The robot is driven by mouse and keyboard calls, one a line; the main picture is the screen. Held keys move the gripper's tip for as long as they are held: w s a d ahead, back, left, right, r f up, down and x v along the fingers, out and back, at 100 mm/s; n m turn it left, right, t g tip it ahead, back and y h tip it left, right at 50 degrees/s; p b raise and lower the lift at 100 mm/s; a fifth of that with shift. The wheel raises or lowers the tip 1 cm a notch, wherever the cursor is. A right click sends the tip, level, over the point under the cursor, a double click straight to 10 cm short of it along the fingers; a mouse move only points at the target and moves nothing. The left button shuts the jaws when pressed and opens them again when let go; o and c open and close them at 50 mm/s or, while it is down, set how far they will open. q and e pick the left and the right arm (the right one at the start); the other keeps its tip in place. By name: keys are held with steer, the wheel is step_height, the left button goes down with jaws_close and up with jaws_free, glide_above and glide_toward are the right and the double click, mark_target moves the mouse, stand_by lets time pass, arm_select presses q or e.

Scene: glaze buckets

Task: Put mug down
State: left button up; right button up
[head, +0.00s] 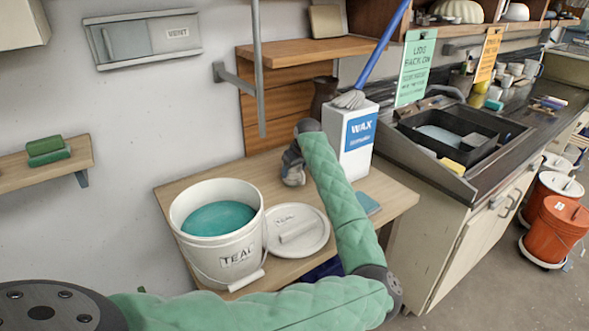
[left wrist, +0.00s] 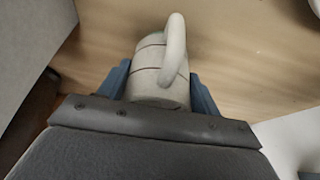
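The left wrist view shows a pale grey mug (left wrist: 150,65) with thin dark bands and a handle towards the camera. The two blue fingers of my left gripper (left wrist: 161,78) press against both sides of it. The wooden table top lies behind the mug; I cannot tell whether its base touches it. In the head view my left gripper (head: 293,168) points down over the back of the wooden table (head: 180,185), left of the white wax container (head: 352,140). The mug is not clearly visible there. My right gripper is out of view.
A white bucket of teal glaze (head: 216,235) stands at the table's left front, with its lid (head: 297,232) lying beside it. A small teal block (head: 367,203) lies at the right. A wooden shelf (head: 305,52) hangs behind. Bare table lies between bucket and gripper.

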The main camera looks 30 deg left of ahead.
arm_select(q)
steer(key=o, duration=0.4)
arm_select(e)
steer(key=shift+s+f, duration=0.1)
arm_select(q)
steer(key=shift+r, duration=0.25)
steer(key=b+v, duration=0.2)
steer(key=v, duration=1)
steer(key=shift+f+b, duration=0.1)
steer(key=shift+b, duration=0.3)
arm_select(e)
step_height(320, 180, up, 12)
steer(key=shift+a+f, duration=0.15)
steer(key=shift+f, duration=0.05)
